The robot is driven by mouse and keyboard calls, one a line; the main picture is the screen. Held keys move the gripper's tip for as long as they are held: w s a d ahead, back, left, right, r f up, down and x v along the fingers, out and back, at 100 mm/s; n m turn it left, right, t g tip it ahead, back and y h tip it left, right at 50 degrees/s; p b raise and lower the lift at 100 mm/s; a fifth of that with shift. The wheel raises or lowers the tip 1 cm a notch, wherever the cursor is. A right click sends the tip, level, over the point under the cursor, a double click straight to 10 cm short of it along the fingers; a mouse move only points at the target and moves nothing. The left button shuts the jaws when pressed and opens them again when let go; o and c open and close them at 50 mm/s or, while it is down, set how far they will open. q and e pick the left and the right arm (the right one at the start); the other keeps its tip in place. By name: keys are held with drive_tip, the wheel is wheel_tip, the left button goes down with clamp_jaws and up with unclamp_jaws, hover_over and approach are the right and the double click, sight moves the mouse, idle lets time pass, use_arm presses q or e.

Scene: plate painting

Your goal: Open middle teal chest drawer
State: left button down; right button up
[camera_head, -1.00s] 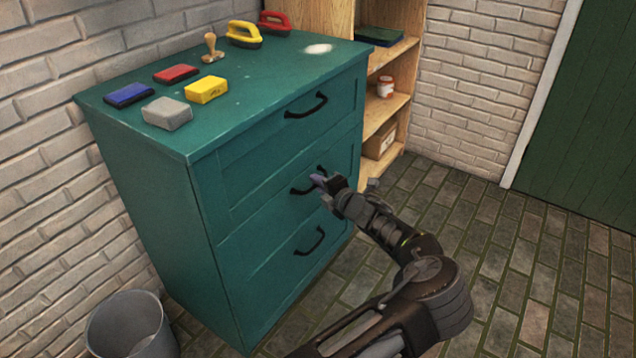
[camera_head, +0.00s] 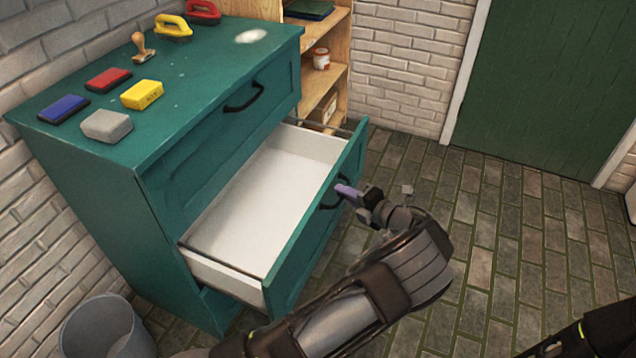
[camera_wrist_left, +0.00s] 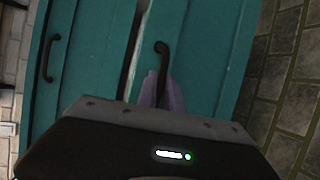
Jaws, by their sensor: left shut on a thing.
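The teal chest (camera_head: 85,205) stands against the brick wall. Its middle drawer (camera_head: 265,200) is pulled well out, with a white, empty interior in view. The black middle handle (camera_head: 336,190) is on the drawer's front. My left gripper (camera_head: 345,191), with purple fingertips, is shut on this handle. In the left wrist view the purple fingers (camera_wrist_left: 160,92) are at the lower part of the handle (camera_wrist_left: 160,58). The top drawer (camera_head: 235,120) is closed. The bottom drawer is mostly hidden. My right gripper is out of view; a dark arm part shows at the lower right.
On the chest top are blue (camera_head: 64,108), red (camera_head: 108,79), yellow (camera_head: 142,94) and grey (camera_head: 107,125) blocks, a wooden stamp (camera_head: 142,47) and handled tools. A grey bin (camera_head: 105,328) stands at the lower left. A wooden shelf (camera_head: 325,60) is behind. The paved floor at right is clear.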

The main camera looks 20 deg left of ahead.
use_arm(q)
drive_tip(key=shift+d+f, duration=0.1)
drive_tip(key=shift+d, duration=1.5)
drive_tip(key=c, duration=1.8)
unclamp_jaws()
drive_tip(key=v, duration=0.7)
drive_tip(key=shift+d, duration=0.4)
drive_tip(key=shift+s, duration=0.15)
